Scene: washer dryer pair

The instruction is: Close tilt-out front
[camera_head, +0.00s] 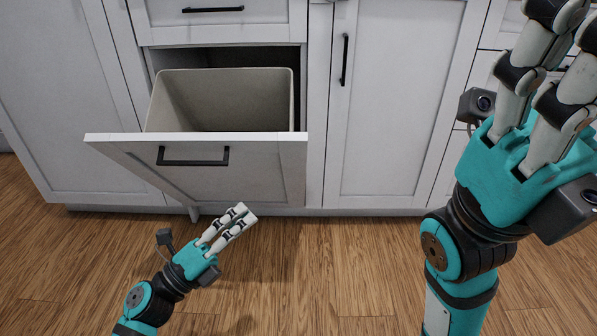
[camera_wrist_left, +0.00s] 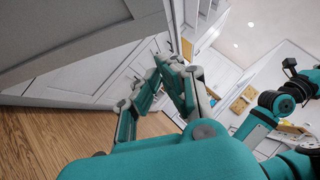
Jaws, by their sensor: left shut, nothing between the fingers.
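The tilt-out front (camera_head: 255,172) is a white panel with a black bar handle (camera_head: 193,156). It leans outward at the top, away from the cabinet, so the opening behind it shows. A beige bin (camera_head: 225,100) stands in the opening behind the panel. My left gripper (camera_head: 246,216) is shut and empty, low in front of the panel's lower right part; contact cannot be told. In the left wrist view its fingers are together, with a white panel (camera_wrist_left: 70,30) above left. My right gripper (camera_head: 575,15) is raised at the right, its fingertips cut off by the frame edge.
A closed drawer (camera_head: 215,22) with a black handle is above the opening. A closed cabinet door (camera_head: 395,110) is to the right, and another white front (camera_head: 55,100) is to the left. The wood floor (camera_head: 330,270) in front is clear between my arms.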

